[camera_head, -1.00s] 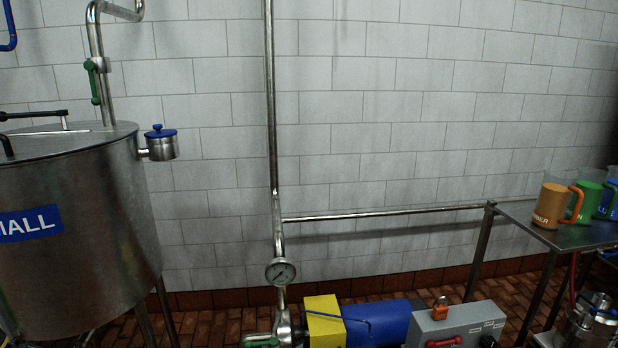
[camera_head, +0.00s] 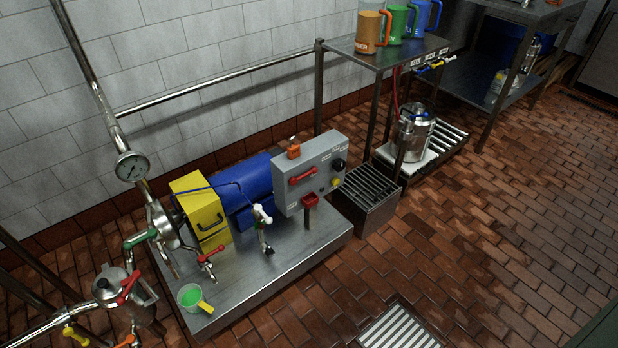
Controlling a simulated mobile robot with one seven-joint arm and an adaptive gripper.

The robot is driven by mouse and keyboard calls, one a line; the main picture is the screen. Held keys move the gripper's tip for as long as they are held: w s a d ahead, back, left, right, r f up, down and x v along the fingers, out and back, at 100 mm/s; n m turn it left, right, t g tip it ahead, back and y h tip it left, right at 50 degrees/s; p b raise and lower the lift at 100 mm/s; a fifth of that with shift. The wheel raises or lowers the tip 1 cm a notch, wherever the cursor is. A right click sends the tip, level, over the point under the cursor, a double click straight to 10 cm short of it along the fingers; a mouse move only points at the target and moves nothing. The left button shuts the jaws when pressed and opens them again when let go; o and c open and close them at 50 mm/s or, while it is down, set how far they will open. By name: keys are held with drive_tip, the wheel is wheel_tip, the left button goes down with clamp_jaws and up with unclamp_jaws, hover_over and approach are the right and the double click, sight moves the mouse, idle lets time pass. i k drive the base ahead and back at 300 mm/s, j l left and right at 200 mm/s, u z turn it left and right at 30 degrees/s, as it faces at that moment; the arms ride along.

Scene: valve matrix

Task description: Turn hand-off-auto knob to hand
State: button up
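A grey control box (camera_head: 309,172) stands on a post on a metal pump skid, near the middle of the head view. On its front are a red handle (camera_head: 302,176), a black round knob (camera_head: 340,164) at the right and a yellow button (camera_head: 335,183) below it. An orange part (camera_head: 293,149) sits on top of the box. Which control is the hand-off-auto knob cannot be read; the labels are too small. My gripper is not in view.
The skid plate (camera_head: 295,262) holds a blue motor (camera_head: 243,190), a yellow box (camera_head: 201,212), valves and a green cup (camera_head: 191,297). A floor grate box (camera_head: 366,197) stands right of it. A table (camera_head: 385,52) with jugs is behind. Brick floor (camera_head: 470,240) at right is free.

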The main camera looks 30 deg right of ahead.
sight(339, 165)
drive_tip(key=i+l+z, duration=0.1)
drive_tip(key=l, duration=0.3)
drive_tip(key=i+l+z, duration=0.1)
drive_tip(key=l, duration=0.3)
drive_tip(key=i+l+z, duration=0.1)
drive_tip(key=i+l, duration=0.2)
drive_tip(key=i+j, duration=0.2)
drive_tip(key=i, duration=0.3)
